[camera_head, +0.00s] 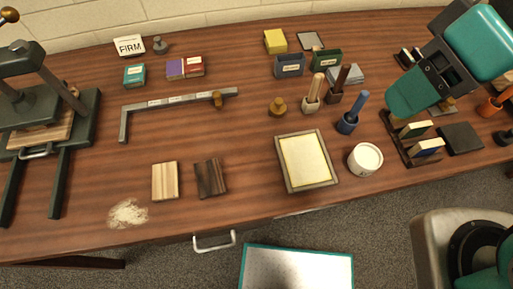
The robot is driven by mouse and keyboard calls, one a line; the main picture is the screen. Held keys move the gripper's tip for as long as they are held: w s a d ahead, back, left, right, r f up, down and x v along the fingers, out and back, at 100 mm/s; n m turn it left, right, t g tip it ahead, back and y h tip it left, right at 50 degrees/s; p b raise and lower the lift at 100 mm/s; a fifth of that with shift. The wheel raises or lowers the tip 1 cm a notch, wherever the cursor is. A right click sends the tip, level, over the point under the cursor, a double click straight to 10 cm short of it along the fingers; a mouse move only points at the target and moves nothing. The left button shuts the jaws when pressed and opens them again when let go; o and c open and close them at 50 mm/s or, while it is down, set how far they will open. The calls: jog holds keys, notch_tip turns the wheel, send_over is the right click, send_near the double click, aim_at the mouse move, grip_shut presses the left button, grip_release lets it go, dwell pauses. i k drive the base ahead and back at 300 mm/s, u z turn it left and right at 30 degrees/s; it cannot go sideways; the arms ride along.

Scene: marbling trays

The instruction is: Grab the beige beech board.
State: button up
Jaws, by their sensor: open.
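The beige beech board (165,181) lies flat on the brown table near its front edge, left of centre. It is a pale striped rectangle and nothing covers it. A dark brown board (211,178) lies just right of it, with a narrow gap between them. My gripper (400,112) is at the upper right, teal and dark grey, above the right part of the table and far from the beech board. Its jaws are open and I see nothing held; the fingertips are hard to make out.
An L-shaped metal bar (165,103) lies behind the boards. A pale powder pile (128,213) is at front left, beside a dark press (88,110). A framed tray (306,162), a white tub (365,159) and several tool holders stand between my gripper and the boards.

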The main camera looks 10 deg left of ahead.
aim_at(165, 175)
jog(key=u, duration=1.45)
jog(key=k, duration=0.65)
jog(key=u, duration=2)
jog(key=i, duration=1.3)
jog(key=z, duration=2.3)
